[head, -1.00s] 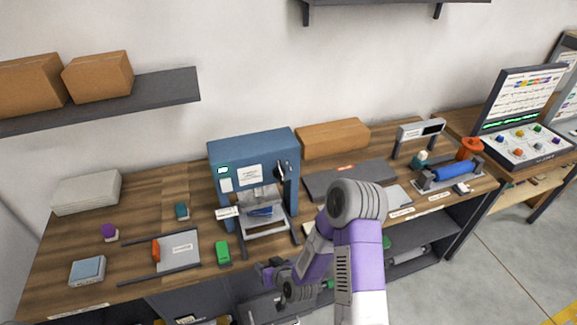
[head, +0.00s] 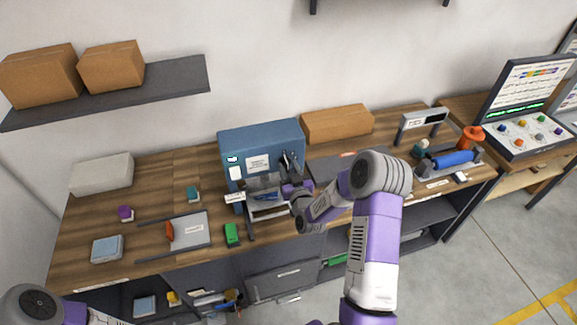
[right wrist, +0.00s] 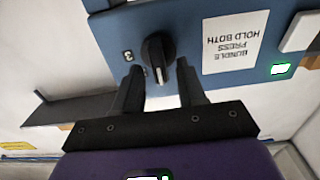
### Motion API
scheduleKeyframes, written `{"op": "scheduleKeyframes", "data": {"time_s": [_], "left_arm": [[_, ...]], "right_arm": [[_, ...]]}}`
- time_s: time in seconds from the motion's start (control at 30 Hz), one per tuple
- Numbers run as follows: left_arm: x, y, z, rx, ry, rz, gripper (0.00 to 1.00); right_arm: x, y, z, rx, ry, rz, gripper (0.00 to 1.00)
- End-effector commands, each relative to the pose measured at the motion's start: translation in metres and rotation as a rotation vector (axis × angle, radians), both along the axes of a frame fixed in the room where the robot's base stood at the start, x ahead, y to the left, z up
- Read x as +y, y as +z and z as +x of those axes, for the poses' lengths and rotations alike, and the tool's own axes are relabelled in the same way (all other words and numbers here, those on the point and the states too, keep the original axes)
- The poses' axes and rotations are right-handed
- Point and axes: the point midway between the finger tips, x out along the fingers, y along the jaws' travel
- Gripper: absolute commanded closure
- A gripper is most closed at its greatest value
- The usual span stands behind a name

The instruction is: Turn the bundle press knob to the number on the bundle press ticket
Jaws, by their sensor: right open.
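The blue bundle press (head: 262,138) stands at the back of the bench. Its black knob (right wrist: 157,48) is on the front panel; a white mark on it points down in the upside-down right wrist view, and a numeral like 3 sits left of it. My right gripper (right wrist: 160,78) is open, its fingers short of the knob, one to either side below it in that view. In the head view my right gripper (head: 289,172) is at the press front, partly hiding the knob. My left gripper is out of view.
A sign (right wrist: 236,42) reading "Bundle press hold both" and a green-lit display (right wrist: 281,69) are on the panel. A cardboard box (head: 338,124) stands right of the press.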

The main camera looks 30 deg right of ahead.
Motion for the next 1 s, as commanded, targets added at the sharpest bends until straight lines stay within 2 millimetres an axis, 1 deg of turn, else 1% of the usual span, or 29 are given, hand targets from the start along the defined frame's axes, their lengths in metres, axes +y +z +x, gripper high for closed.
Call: {"op": "scheduleKeyframes", "data": {"time_s": [0.13, 0.37, 0.47, 0.63, 0.67, 0.87, 1.0], "left_arm": [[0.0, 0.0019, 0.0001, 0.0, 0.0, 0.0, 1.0], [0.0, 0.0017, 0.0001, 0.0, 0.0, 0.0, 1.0], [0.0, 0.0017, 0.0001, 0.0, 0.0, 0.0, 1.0], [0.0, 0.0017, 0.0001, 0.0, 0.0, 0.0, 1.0], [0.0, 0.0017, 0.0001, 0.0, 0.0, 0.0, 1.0], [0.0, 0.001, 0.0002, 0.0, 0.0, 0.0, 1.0], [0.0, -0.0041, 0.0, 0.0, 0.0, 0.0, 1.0]], "right_arm": [[-0.001, -0.0004, 0.0063, 0.002, 0.001, 0.001, 0.6], [-0.0011, -0.0007, 0.0068, 0.002, 0.001, 0.001, 0.6], [-0.0012, -0.0006, 0.0068, 0.002, 0.001, 0.001, 0.72], [-0.0012, -0.0005, 0.0067, 0.002, 0.001, 0.001, 0.98], [-0.0012, -0.0005, 0.0067, 0.002, 0.001, 0.001, 1.0], [-0.0013, -0.0004, 0.0068, 0.0, 0.001, 0.003, 1.0], [-0.0019, -0.0008, 0.0069, -0.007, 0.0, 0.023, 1.0]]}}
